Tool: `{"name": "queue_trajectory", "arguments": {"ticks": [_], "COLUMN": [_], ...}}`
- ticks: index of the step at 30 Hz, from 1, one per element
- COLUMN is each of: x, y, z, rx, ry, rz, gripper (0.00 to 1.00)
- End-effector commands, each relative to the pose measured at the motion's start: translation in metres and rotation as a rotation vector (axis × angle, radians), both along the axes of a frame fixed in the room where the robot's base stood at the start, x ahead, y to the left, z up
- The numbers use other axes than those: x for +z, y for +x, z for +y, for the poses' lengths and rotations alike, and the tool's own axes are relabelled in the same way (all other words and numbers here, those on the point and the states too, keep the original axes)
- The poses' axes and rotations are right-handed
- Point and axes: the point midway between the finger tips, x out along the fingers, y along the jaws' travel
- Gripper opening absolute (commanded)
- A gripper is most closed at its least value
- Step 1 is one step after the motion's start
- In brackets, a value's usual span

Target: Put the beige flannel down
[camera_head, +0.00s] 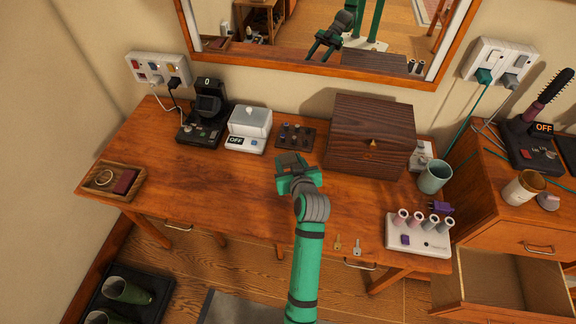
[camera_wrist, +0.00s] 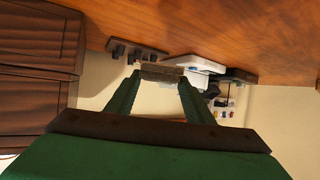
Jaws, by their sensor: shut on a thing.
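My gripper (camera_head: 294,175) is over the middle of the wooden desk, in front of the dark brown box. In the wrist view my gripper (camera_wrist: 160,80) has its two green fingers on either side of a small, flat, dull brown-beige piece, which I take to be the beige flannel (camera_wrist: 160,71). It is held at the fingertips. In the head view the gripper mostly hides it, and I cannot tell how far it is above the desk.
The desk (camera_head: 205,185) is bare left of my gripper. A dark rack (camera_head: 294,137) and the brown box (camera_head: 370,138) stand behind it. A wooden tray (camera_head: 115,182) is at the left. Keys (camera_head: 357,246), a teal mug (camera_head: 434,177) and a white roller stand (camera_head: 418,236) are at the right.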

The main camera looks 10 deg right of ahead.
Motion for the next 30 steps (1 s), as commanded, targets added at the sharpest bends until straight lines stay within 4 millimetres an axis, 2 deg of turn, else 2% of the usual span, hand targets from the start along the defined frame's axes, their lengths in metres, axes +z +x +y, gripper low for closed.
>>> {"name": "queue_trajectory", "arguments": {"ticks": [3,6,11,18,29,30], "x": [-0.014,-0.02,-0.027,-0.056,-0.06,-0.06], "y": [0.012,0.016,0.022,0.022,0.023,0.023], "z": [0.0,0.0,0.0,-0.001,0.0,-0.001], "rx": [-0.001,-0.001,-0.002,-0.004,-0.002,-0.003], "ry": [0.0,0.0,-0.001,0.0,0.0,-0.001], "rz": [0.0,0.0,0.0,0.0,-0.001,-0.001], "gripper": [0.26,0.26,0.26,0.26,0.26,0.5]}}
